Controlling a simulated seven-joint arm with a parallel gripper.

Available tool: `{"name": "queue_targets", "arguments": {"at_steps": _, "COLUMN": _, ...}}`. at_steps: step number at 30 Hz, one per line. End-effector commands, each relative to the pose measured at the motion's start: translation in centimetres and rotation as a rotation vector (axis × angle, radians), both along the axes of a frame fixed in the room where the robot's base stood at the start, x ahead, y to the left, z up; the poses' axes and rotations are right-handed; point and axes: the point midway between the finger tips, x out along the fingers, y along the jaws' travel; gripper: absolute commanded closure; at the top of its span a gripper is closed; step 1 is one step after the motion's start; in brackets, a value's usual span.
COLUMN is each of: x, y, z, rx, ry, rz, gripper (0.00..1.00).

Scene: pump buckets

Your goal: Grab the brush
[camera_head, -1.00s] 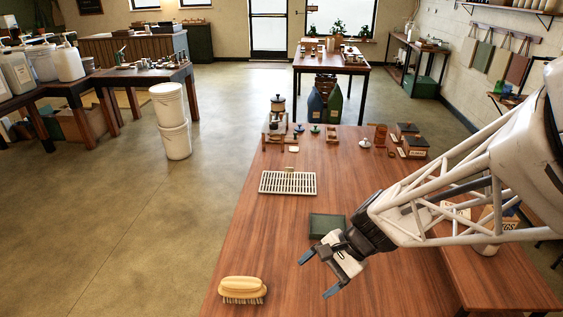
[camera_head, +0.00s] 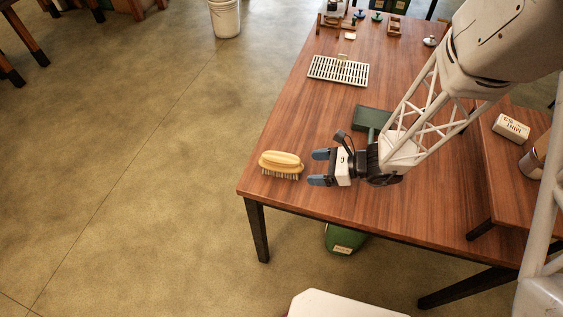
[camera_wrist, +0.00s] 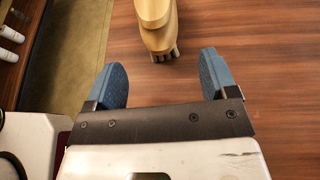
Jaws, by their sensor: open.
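The brush (camera_head: 281,164) lies on the wooden table near its front left corner, with a pale wooden body on top and bristles facing down. My gripper (camera_head: 320,167) is just to the right of the brush, pointing left toward it, with its two blue fingers apart and nothing between them. In the wrist view, one end of the brush (camera_wrist: 157,25) shows at the top, ahead of the gap between the open fingers (camera_wrist: 164,75). The rest of the brush is cut off by the top edge there.
A white slatted rack (camera_head: 338,70) lies farther back on the table (camera_head: 300,110). A dark green block (camera_head: 371,117) sits behind my gripper. A white labelled box (camera_head: 511,128) stands on a lower surface at right. The table's left and front edges are close to the brush.

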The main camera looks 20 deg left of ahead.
Motion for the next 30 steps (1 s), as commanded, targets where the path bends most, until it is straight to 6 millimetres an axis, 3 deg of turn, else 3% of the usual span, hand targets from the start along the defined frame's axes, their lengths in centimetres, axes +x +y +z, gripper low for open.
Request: {"name": "queue_targets", "arguments": {"at_steps": 30, "x": -0.2, "y": 2.4, "z": -0.9, "rx": -0.001, "ry": -0.002, "rz": 0.002, "gripper": 0.21}}
